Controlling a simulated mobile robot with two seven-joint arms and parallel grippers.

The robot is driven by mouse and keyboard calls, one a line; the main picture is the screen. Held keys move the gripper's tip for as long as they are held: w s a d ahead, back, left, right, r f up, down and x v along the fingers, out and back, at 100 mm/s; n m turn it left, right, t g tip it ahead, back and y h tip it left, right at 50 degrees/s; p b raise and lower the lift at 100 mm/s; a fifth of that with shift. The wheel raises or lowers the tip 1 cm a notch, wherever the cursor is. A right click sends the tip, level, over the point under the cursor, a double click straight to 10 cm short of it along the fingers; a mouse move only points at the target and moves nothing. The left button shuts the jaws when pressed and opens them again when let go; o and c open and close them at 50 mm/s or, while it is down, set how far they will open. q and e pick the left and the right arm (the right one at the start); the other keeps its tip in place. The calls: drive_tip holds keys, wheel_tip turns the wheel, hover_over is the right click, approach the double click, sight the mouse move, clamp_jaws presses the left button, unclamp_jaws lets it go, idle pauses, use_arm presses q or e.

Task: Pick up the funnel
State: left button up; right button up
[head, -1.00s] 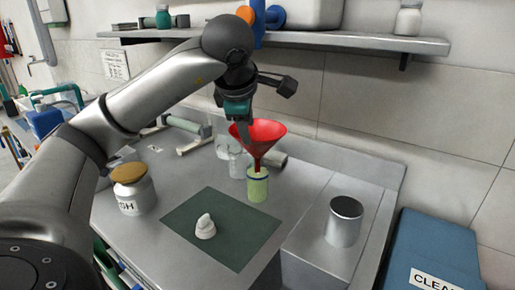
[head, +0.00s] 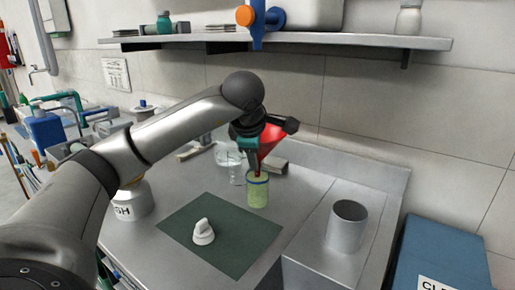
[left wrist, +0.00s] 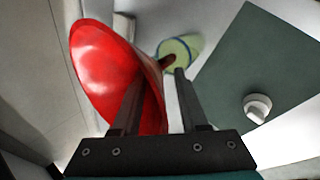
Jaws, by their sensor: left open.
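The red funnel (head: 270,143) stands with its spout at the mouth of a green jar (head: 258,192) on the grey bench. My left gripper (head: 252,165) is open at the funnel and hides part of its cone in the head view. In the left wrist view the funnel (left wrist: 105,65) fills the left side, behind one finger. Its narrow spout runs to the green jar (left wrist: 176,55) and shows between the fingertips of my left gripper (left wrist: 158,75). I cannot tell whether a finger touches the funnel. My right gripper is in neither view.
A dark green mat (head: 240,255) with a white knob-like piece (head: 203,232) lies in front of the jar. A clear beaker (head: 232,165) stands close behind. A metal cup (head: 347,226) stands to the right. A shelf (head: 320,41) runs above the bench.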

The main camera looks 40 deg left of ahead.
use_arm(q)
clamp_jaws()
idle(0.4)
